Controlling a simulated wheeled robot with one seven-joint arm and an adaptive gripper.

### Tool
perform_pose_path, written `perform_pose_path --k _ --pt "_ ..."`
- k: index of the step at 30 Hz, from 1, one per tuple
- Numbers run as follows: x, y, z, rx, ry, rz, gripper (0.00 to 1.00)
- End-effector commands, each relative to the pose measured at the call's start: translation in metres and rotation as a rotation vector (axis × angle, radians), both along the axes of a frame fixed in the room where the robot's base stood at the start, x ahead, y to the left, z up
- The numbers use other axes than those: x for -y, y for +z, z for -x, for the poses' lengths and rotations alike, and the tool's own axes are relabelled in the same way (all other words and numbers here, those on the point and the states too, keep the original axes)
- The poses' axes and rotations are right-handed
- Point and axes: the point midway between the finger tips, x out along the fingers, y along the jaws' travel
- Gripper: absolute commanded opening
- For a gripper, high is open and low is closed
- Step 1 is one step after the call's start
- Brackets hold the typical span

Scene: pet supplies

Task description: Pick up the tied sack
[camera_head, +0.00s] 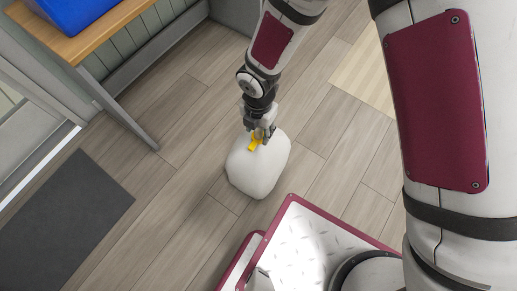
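The tied sack (257,172) is white and rounded, with a yellow tie (254,144) at its top. It is near the middle of the head view, over the wood floor. I cannot tell whether it rests on the floor or hangs just above it. My gripper (260,132) points down at the top of the sack, with its fingers at the neck beside the yellow tie. The fingers and the arm hide part of the neck, so I cannot tell whether they are closed on it.
A wooden table (88,32) with a blue object (72,10) on it stands at the upper left. A dark mat (62,215) lies on the floor at the lower left. The floor right of the sack is clear. My own base and arm fill the lower right.

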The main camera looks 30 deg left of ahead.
Motion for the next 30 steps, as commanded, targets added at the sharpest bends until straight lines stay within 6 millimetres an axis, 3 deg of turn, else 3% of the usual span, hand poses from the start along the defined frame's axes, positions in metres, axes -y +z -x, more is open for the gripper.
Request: perform_pose_path --k 1,5,6,20,30 --pt "0.0 0.0 0.0 0.0 0.0 0.0 0.33" --pt "0.0 0.0 0.0 0.0 0.0 0.0 0.03" --pt "0.0 0.0 0.0 0.0 0.0 0.0 0.0" --pt "-0.002 0.004 0.0 0.002 0.0 -0.003 0.0" --pt "-0.006 0.025 0.003 0.003 -0.006 -0.004 0.0"
